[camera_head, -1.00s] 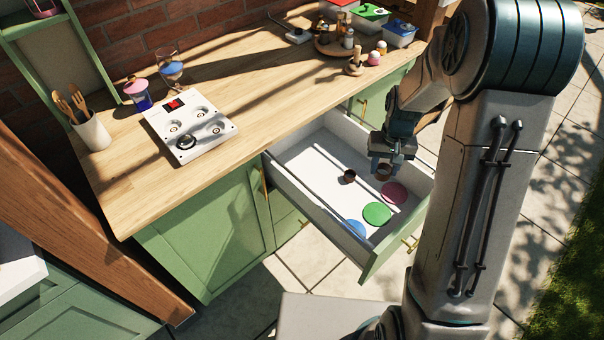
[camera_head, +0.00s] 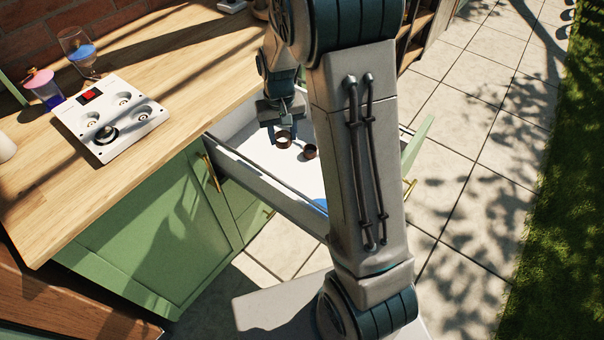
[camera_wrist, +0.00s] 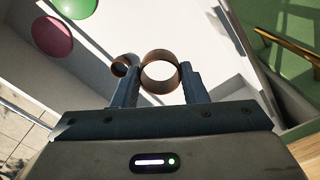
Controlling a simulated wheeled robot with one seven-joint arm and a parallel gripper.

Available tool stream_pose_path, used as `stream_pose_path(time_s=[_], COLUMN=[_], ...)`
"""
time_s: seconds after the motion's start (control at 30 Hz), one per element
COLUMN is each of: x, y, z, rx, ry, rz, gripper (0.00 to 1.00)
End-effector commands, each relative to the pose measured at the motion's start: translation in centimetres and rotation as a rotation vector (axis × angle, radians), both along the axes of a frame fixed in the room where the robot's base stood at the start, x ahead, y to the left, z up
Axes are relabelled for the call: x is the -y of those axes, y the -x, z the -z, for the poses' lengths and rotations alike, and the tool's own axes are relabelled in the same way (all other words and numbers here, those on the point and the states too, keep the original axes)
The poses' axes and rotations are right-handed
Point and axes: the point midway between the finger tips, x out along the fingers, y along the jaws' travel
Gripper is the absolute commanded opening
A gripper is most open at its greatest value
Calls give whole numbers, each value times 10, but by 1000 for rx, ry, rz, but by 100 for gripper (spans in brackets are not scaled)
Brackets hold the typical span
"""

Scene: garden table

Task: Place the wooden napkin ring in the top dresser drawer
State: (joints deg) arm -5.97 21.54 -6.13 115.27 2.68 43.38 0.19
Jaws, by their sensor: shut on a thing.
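My gripper (camera_head: 283,128) is over the open top drawer (camera_head: 262,178) of the green dresser. It is shut on a brown wooden napkin ring (camera_head: 284,139). In the wrist view the held ring (camera_wrist: 160,73) sits between my two fingertips, with the white drawer floor behind it. A second, smaller-looking brown ring (camera_head: 310,151) lies in the drawer to the right of the held one, and also shows in the wrist view (camera_wrist: 121,66). My arm hides the right part of the drawer in the head view. The gap below the held ring is hard to judge.
A green disc (camera_wrist: 75,6) and a pink disc (camera_wrist: 52,37) lie in the drawer. A blue disc (camera_head: 320,203) is partly behind my arm. A white panel with knobs (camera_head: 110,117), a pink-lidded jar (camera_head: 43,89) and a glass (camera_head: 80,52) stand on the wooden worktop (camera_head: 150,60).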

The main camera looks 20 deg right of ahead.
Motion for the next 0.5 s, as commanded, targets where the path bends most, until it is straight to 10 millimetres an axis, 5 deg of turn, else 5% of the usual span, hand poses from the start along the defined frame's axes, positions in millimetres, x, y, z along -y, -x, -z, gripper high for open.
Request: stream_pose_path(time_s=[0.03, 0.2, 0.5], x=[0, 0, 1], y=[0, 0, 1], z=[21, 43, 58], rx=[2, 2, 1], ry=[0, -2, -7], rz=[4, 18, 33], gripper=[18, 18, 18])
